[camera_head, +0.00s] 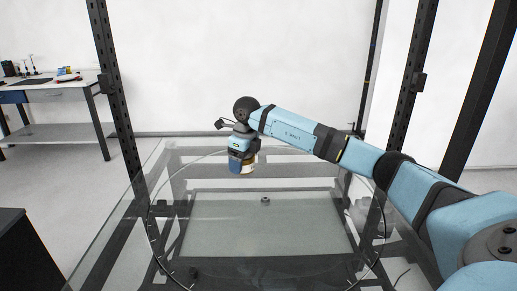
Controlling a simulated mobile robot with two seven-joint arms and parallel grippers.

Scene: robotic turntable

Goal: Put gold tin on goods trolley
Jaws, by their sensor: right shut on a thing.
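My right arm reaches in from the right, and its gripper (242,166) points down over the far part of the glass turntable. The gripper is shut on the gold tin (248,168), which shows as a small gold and white piece at the fingers, partly hidden by the blue gripper body. The tin appears to be held above the glass, though the exact gap is hard to tell. My left gripper is not in view. I cannot make out a goods trolley for certain.
A workbench (75,83) with small items stands at the far left. A dark box-like thing (22,250) is at the lower left.

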